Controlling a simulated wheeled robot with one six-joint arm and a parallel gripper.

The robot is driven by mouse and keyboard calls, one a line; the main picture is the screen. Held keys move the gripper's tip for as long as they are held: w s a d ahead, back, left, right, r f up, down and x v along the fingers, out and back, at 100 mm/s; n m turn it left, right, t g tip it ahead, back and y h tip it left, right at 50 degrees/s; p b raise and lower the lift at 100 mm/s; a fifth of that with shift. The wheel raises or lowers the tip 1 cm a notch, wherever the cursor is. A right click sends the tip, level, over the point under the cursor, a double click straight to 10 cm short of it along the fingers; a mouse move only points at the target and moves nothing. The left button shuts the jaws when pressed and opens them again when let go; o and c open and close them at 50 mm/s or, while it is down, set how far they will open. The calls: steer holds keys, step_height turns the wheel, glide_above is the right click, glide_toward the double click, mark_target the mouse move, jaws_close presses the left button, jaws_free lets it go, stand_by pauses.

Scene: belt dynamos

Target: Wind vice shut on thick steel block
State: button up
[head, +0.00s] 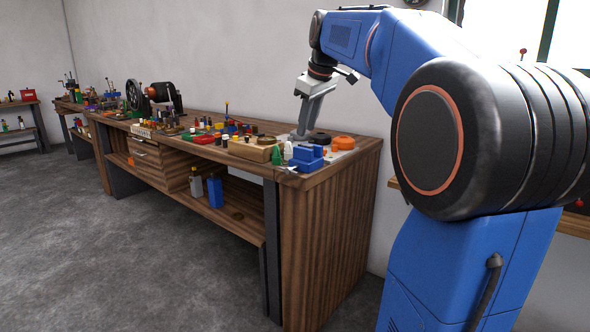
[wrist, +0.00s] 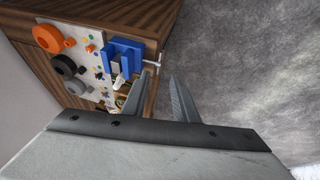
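The blue vice (head: 307,157) sits on the near corner of the wooden bench. In the wrist view the vice (wrist: 122,48) shows at upper left, with a grey block (wrist: 116,62) at its jaws; whether the jaws touch it I cannot tell. A pale screw with a cross bar (wrist: 151,65) sticks out of the vice past the bench edge. My gripper (wrist: 160,77) is open, with nothing seen between its fingers; in the wrist view its fingertips lie just beside the cross bar. In the head view my gripper (head: 302,134) appears above and behind the vice.
An orange round part (head: 343,142) and a dark round part (head: 319,138) lie behind the vice. A green cone-shaped item (head: 277,156) and a wooden block (head: 254,149) stand left of it. The floor (head: 150,230) before the bench (head: 330,220) is clear.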

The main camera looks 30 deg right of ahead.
glide_toward(296, 166)
steer(key=f, duration=0.2)
steer(key=a+f, duration=0.1)
steer(key=f, duration=0.1)
steer(key=a+f, duration=0.1)
steer(key=f, duration=0.2)
steer(key=shift+s+a, duration=0.15)
steer(key=shift+s, duration=0.05)
jaws_close()
